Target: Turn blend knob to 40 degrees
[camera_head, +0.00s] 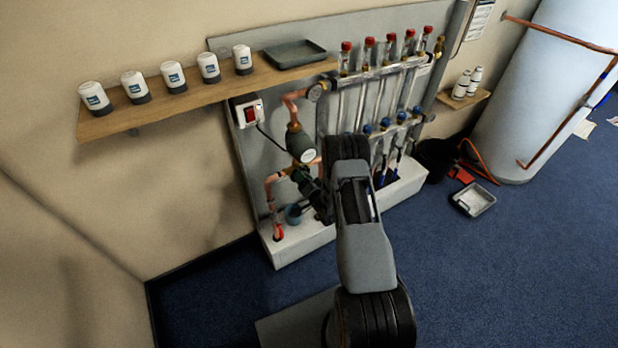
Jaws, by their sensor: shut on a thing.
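My gripper (302,178) is dark and small in view, just below the pump at the brass and copper mixing fitting. It is shut on what appears to be the blend knob there. The knob itself is mostly hidden by my gripper, and its angle cannot be read. My arm reaches in from below and covers part of the lower manifold.
A wooden shelf (190,97) with several white-labelled bottles and a dark tray (295,54) is above left. A switch box (248,112) is left of the pump. A white trough (300,243) runs below.

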